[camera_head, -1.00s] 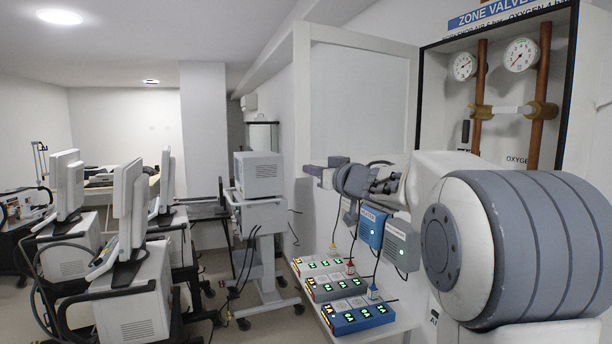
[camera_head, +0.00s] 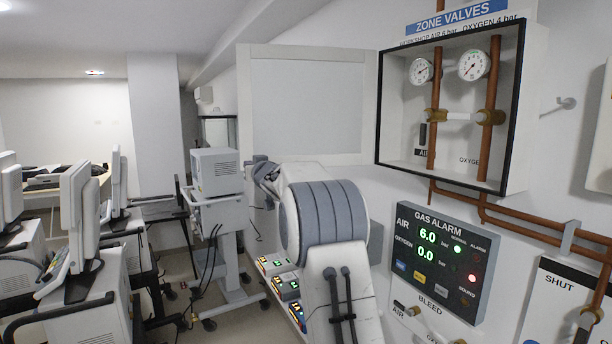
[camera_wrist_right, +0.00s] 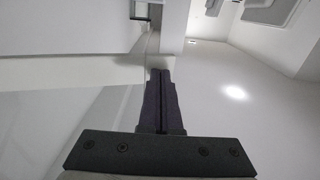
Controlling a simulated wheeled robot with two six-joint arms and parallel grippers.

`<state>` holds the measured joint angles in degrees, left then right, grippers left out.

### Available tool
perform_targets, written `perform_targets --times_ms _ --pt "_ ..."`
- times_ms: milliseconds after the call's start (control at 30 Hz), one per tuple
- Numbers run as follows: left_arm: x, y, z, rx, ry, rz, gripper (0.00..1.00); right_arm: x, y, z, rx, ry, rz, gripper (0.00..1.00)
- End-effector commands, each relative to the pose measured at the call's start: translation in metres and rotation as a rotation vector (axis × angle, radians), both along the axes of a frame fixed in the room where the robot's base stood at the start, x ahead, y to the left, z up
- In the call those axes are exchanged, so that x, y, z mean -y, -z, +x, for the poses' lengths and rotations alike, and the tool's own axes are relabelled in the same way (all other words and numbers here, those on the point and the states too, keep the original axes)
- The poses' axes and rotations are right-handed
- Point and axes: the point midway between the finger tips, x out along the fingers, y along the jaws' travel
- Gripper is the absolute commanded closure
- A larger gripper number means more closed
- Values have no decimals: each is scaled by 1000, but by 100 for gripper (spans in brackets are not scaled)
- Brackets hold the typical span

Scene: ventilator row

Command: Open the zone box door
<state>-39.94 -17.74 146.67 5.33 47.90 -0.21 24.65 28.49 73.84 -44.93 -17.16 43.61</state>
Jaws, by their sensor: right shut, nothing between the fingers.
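The zone box (camera_head: 520,60) hangs on the right wall in the head view, with a black front rim, two gauges and copper pipes showing inside. A pale panel in a white frame (camera_head: 310,52) stands out from the box's left edge like a door swung open; its pane looks pale or translucent. My right gripper (camera_head: 257,163) is near the panel's lower left part, partly hidden behind my own arm. In the right wrist view its dark fingers (camera_wrist_right: 160,75) are together and empty, beside a pale frame bar (camera_wrist_right: 70,70). I cannot tell if they touch it. My left gripper is out of view.
A gas alarm panel (camera_head: 443,255) is below the box, with copper pipes (camera_head: 500,215) between. A small grey wall fitting (camera_head: 558,104) is right of the box. A ventilator on a cart (camera_head: 215,175) and several monitors (camera_head: 72,215) stand on the left.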

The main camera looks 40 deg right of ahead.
Motion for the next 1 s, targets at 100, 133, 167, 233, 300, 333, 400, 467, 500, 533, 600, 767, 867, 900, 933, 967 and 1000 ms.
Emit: perform_targets --times_ms 100,133,167,233,300,333,400,467,500,533,600,767,867,900,933,967,1000 --pt "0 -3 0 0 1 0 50 0 0 4 0 -2 0 100" --pt "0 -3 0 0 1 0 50 1 0 4 0 -2 0 100" --pt "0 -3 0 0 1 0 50 1 0 4 0 -1 0 100" --pt "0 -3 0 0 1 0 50 3 0 4 0 1 0 100" --pt "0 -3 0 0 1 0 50 5 0 3 0 3 0 100" --pt "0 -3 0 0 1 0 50 6 0 2 0 4 0 100" --pt "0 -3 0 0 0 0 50 6 0 2 0 5 0 100" --pt "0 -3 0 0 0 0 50 7 0 2 0 5 0 100" --pt "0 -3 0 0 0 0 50 6 0 2 0 4 0 100" --pt "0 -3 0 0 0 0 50 6 0 2 0 4 0 100" --pt "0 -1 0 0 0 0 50 5 1 1 0 3 0 100" --pt "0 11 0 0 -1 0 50 -6 3 -7 2 -1 0 100" --pt "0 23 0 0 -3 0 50 -18 4 -18 4 -3 -1 100" --pt "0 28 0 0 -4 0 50 -22 5 -25 3 -3 -2 100" --pt "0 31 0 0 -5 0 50 -24 4 -32 4 -1 -2 100" --pt "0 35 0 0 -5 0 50 -27 4 -38 4 -1 -2 100" --pt "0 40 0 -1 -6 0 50 -33 4 -45 4 -3 -2 100"
